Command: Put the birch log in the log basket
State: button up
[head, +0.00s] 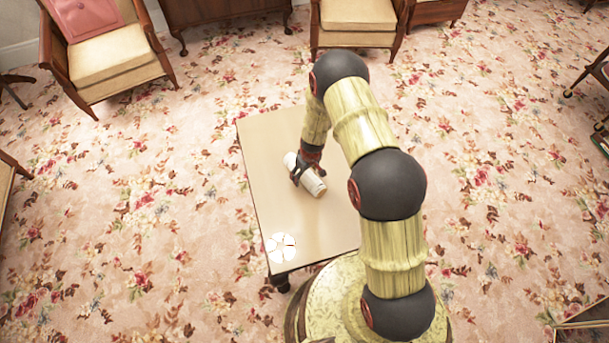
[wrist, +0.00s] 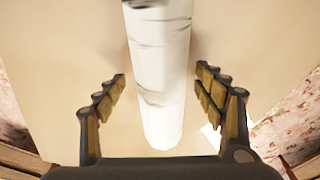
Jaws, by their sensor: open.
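The birch log (head: 312,182) is a pale cylinder with dark streaks, lying on the small table (head: 265,140). In the wrist view the log (wrist: 160,70) runs lengthwise between my two fingers, with a gap on each side. My gripper (head: 305,174) is open around the log; it also shows open in the wrist view (wrist: 161,80). The fingers partly cover the log in the head view. I cannot make out a log basket in either view.
A white, petal-shaped flat item (head: 281,247) lies at the table's near left corner. Armchairs (head: 105,55) and dark wooden furniture (head: 215,12) stand at the back. Floral carpet (head: 170,170) around the table is mostly clear. A dark-edged object (head: 585,328) is cut off at lower right.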

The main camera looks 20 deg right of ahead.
jog(key=shift+c, duration=1.1)
jog(key=c, duration=1.5)
